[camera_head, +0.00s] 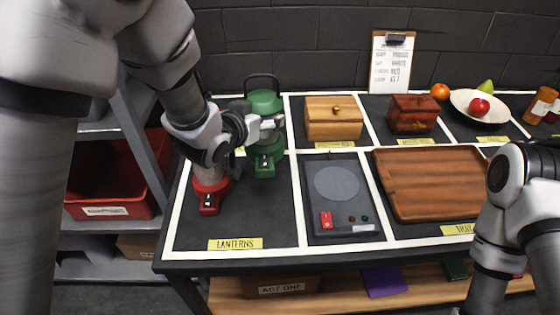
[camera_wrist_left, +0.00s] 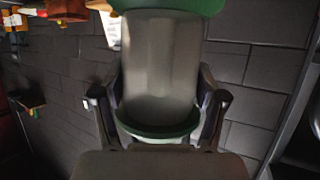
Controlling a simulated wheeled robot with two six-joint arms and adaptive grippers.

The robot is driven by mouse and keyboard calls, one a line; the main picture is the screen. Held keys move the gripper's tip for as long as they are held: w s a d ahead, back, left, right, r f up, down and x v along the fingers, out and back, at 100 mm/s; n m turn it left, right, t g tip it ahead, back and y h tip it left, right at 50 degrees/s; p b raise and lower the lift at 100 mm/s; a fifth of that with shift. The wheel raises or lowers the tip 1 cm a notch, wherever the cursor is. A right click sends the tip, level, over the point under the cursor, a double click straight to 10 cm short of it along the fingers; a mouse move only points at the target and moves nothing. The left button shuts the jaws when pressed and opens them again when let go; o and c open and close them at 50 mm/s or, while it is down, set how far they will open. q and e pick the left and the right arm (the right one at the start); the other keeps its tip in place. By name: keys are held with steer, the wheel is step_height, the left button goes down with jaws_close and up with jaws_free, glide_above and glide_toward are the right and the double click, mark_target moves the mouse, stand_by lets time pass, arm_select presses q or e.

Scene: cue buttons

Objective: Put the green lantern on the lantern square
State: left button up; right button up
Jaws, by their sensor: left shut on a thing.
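The green lantern (camera_head: 264,102) stands upright at the back right of the square labelled LANTERNS (camera_head: 275,215); I cannot tell whether its base touches the table. My left gripper (camera_head: 262,128) is shut on the lantern's middle and hides part of it. In the left wrist view, the lantern's grey glass body (camera_wrist_left: 160,65) sits between the two fingers of my left gripper (camera_wrist_left: 158,105), with green above and below. A red lantern (camera_head: 210,197) stands in the same square, partly hidden behind my left arm. My right arm shows at the right edge, but its gripper does not show.
A dark device with a round plate (camera_head: 337,183) and a wooden tray (camera_head: 410,210) lie to the right. Behind are a wooden box (camera_head: 333,125), a reddish box (camera_head: 413,119) and a fruit bowl (camera_head: 462,101). The square's front part is bare.

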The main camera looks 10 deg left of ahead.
mark_target(256, 155)
arm_select(q)
steer(key=f, duration=0.1)
steer(key=s+f, duration=0.1)
steer(key=f, duration=0.2)
steer(key=shift+s+a+f, duration=0.3)
steer(key=shift+s+f, duration=0.05)
steer(key=shift+s, duration=0.05)
steer(key=f, duration=0.4)
steer(key=shift+w+d+f, duration=0.15)
steer(key=shift+w+f, duration=0.05)
steer(key=shift+w, duration=0.2)
steer(key=shift+s, duration=0.1)
arm_select(e)
steer(key=shift+s+r, duration=0.1)
steer(key=shift+s, duration=0.2)
arm_select(q)
steer(key=shift+r, duration=0.1)
steer(key=shift+b, duration=0.3)
steer(key=o, duration=1.7)
steer(key=shift+f, duration=0.2)
steer(key=shift+o, duration=0.2)
